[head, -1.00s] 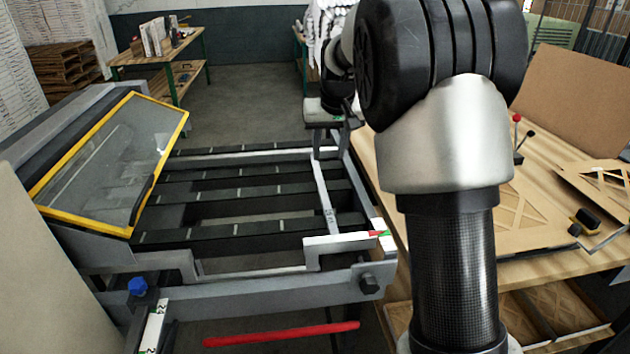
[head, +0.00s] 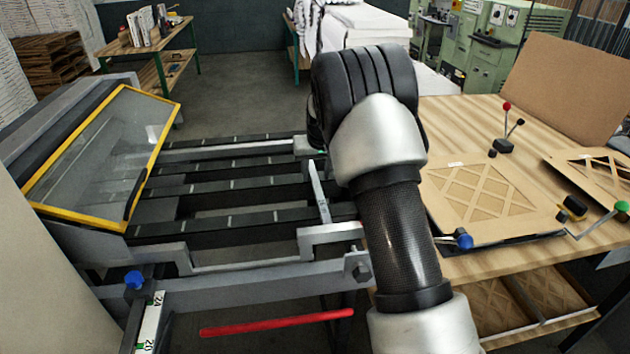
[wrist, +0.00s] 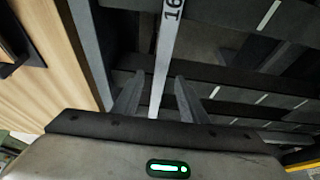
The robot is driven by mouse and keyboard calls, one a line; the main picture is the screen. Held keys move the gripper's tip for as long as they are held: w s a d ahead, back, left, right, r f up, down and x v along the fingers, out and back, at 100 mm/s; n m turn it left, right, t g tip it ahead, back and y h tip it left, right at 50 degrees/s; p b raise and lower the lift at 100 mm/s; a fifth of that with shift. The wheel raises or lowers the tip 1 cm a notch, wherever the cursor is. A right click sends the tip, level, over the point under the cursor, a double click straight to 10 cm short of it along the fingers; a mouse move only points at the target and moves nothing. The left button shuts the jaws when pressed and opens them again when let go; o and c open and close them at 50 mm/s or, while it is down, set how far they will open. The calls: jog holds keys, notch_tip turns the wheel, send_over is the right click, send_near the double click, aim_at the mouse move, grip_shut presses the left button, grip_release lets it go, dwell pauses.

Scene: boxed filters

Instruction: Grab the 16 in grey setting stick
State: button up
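The grey setting stick (wrist: 168,50) is a narrow pale bar marked 16 in the wrist view. It runs from the top edge down between my gripper's fingers. In the head view the stick (head: 318,192) lies over the dark slats of the machine frame, left of my arm. My gripper (wrist: 159,76) is open, its two fingers on either side of the stick's line. I cannot tell whether the stick is at fingertip depth or below. My arm hides the gripper in the head view.
A wooden workbench (head: 478,120) with cut panels and levers stands right of the frame. A yellow-edged glass panel (head: 163,140) is at the left. A red bar (head: 277,322) lies low in front. Another marked stick (head: 150,325) is at the lower left.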

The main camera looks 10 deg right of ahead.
jog(key=shift+x, duration=1.25)
jog(key=shift+w, duration=0.1)
grip_shut()
jog(key=shift+r, duration=0.1)
